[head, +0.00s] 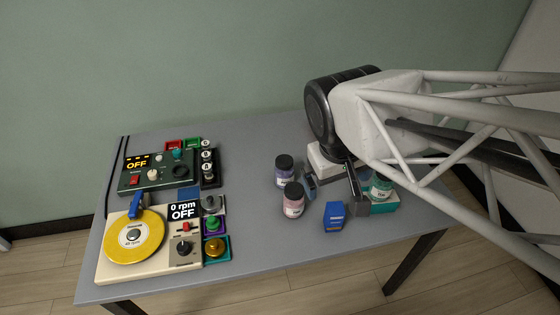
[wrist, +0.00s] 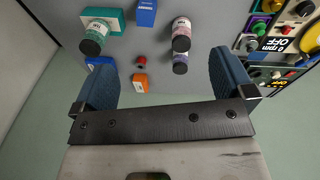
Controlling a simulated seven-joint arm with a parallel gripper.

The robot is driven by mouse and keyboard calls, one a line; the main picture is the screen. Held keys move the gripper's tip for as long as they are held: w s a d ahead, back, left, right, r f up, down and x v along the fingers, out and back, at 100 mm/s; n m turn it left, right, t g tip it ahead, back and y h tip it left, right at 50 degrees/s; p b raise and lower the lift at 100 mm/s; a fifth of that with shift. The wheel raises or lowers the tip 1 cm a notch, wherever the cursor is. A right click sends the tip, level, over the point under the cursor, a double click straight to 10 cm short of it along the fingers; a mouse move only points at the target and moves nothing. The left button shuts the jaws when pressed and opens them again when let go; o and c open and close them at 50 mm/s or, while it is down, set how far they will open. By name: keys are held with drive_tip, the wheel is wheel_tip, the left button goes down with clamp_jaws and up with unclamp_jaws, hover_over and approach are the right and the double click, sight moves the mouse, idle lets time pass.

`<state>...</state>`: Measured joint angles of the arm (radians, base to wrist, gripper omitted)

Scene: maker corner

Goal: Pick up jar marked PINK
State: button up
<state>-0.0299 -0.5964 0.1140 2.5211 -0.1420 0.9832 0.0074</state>
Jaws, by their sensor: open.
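A jar with pink contents, a pale label and a black lid (head: 293,201) stands upright on the table, left of my gripper (head: 334,193). Its label is too small to read. A similar jar with purple contents (head: 285,172) stands just behind it. My gripper is open and empty, its fingers pointing down to the right of both jars. In the wrist view the pink jar (wrist: 181,38) and the purple jar (wrist: 180,64) lie ahead, beyond the fingers (wrist: 162,66). The pink jar is the farther one there.
A green jar (head: 381,186) is on a teal box (head: 384,207) at the right, partly behind my arm. A blue box (head: 334,215) stands right of the pink jar. An orange box (wrist: 139,83) shows in the wrist view. A turntable (head: 134,240) and control panels fill the table's left.

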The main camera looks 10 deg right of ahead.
wheel_tip(320, 180, down, 8)
drive_tip(key=w+d+n+g+h, duration=0.2)
drive_tip(key=d+n+h, duration=0.1)
drive_tip(key=n+h, duration=0.2)
drive_tip(key=n+t+h, duration=0.5)
drive_tip(key=n+t, duration=0.9)
drive_tip(key=n, duration=0.8)
hover_over(289, 209)
drive_tip(key=v, duration=0.4)
wheel_tip(289, 209, down, 14)
drive_tip(key=shift+a, duration=0.1)
drive_tip(key=shift+f, duration=4.1)
drive_tip(key=shift+w+d+r, duration=0.1)
drive_tip(key=shift+w+d, duration=0.15)
drive_tip(key=shift+d, duration=0.05)
drive_tip(key=shift+x, duration=0.9)
